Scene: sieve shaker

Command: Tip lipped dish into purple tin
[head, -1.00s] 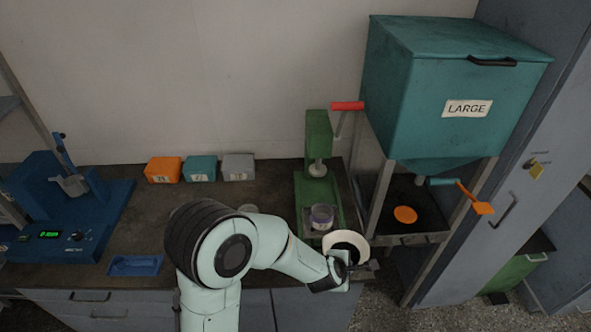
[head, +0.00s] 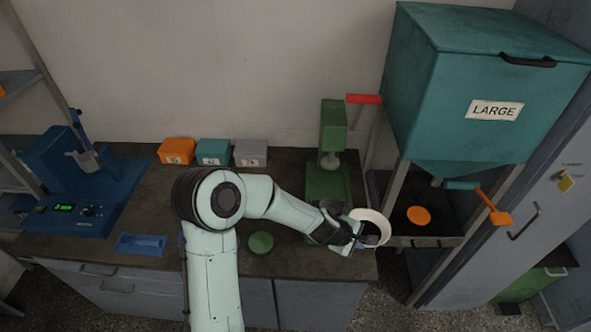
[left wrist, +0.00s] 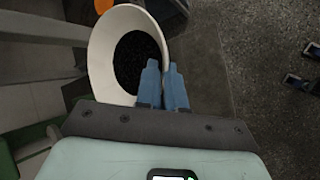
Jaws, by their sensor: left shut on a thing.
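The lipped dish (head: 374,218) is a white, wide-rimmed bowl at the right front of the bench. In the left wrist view the dish (left wrist: 103,58) holds dark grains in its bottom. My left gripper (head: 358,240) is shut on the dish's near rim; its blue fingertips (left wrist: 163,84) show against the rim in the wrist view. The dish is held up beside the green press, near its right side. I cannot make out the purple tin now; my forearm and gripper cover the front of the press. My right gripper is not in view.
The green press (head: 333,130) with a red handle stands behind my gripper. A teal hopper (head: 480,90) marked LARGE stands at right. A green disc (head: 261,242) lies on the bench near my forearm. Orange (head: 177,151), teal (head: 213,152) and grey (head: 250,153) boxes line the wall.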

